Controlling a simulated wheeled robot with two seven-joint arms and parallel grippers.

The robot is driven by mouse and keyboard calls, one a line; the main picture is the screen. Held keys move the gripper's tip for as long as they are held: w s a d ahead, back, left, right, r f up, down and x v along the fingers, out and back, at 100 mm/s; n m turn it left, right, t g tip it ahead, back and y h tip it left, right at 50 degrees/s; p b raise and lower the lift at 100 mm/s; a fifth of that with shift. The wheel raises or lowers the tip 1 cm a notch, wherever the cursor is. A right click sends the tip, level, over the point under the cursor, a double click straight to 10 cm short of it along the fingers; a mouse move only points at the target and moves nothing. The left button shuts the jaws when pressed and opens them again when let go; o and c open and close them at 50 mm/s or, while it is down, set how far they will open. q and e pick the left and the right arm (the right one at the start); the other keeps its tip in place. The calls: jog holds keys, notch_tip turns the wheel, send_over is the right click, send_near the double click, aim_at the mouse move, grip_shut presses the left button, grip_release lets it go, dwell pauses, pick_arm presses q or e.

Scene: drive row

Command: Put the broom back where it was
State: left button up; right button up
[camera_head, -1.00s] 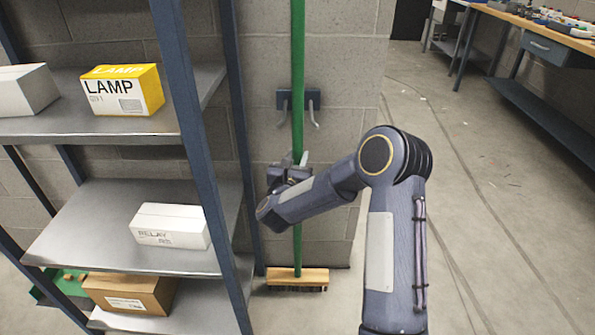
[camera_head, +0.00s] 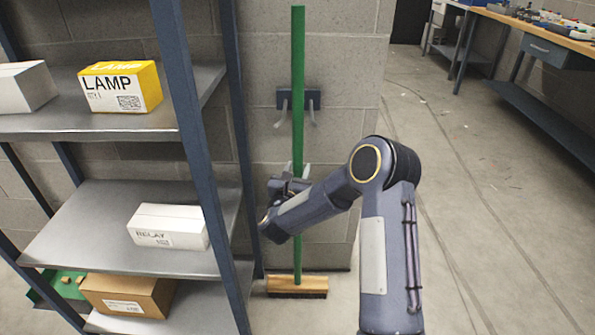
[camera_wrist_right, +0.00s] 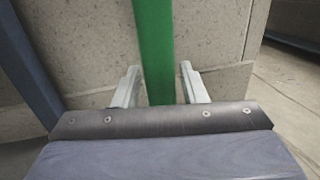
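The broom has a green handle (camera_head: 298,60) and a wooden head (camera_head: 297,287) with dark bristles. It stands upright, its head at the floor by the wall. A blue wall hook (camera_head: 312,98) with two pale prongs is at the upper handle, one prong showing on each side. My right gripper (camera_head: 297,174) is around the handle below the hook. In the right wrist view the green handle (camera_wrist_right: 157,60) runs between the two fingers (camera_wrist_right: 160,85), with narrow gaps beside it, so the gripper looks open. My left gripper is not in view.
A metal shelf rack (camera_head: 190,130) stands close on the left, its post near my gripper. It holds a yellow lamp box (camera_head: 120,87), a white relay box (camera_head: 168,226) and a brown box (camera_head: 125,294). Open floor (camera_head: 450,200) lies right, with a workbench (camera_head: 545,40) beyond.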

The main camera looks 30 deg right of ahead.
jog(key=shift+o, duration=0.8)
jog(key=shift+r+p, duration=0.2)
jog(key=shift+p, duration=0.1)
jog(key=r+v, duration=0.1)
jog(key=v, duration=1)
jog(key=s+a+r+n+y, duration=0.1)
jog(key=a+r+n+y, duration=0.2)
jog(key=n, duration=0.4)
jog(key=s+a+r+n+t+y, duration=0.1)
jog(key=a+r+n+y, duration=0.15)
jog(key=n+y, duration=0.45)
jog(key=s+a+r+n+y, duration=0.1)
jog(key=s+r+n+y, duration=0.15)
jog(key=n, duration=0.55)
jog(key=s+a+f+n+g+y, duration=0.1)
jog(key=s+n+g, duration=0.3)
jog(key=s+n, duration=0.6)
jog(key=s+a+f+n+g+y, duration=0.1)
jog(key=s+f+n+g+y, duration=0.2)
jog(key=s+n, duration=0.8)
jog(key=s+g, duration=0.1)
jog(key=s, duration=0.3)
jog(key=shift+s+a+g, duration=0.2)
jog(key=shift+a+g, duration=0.2)
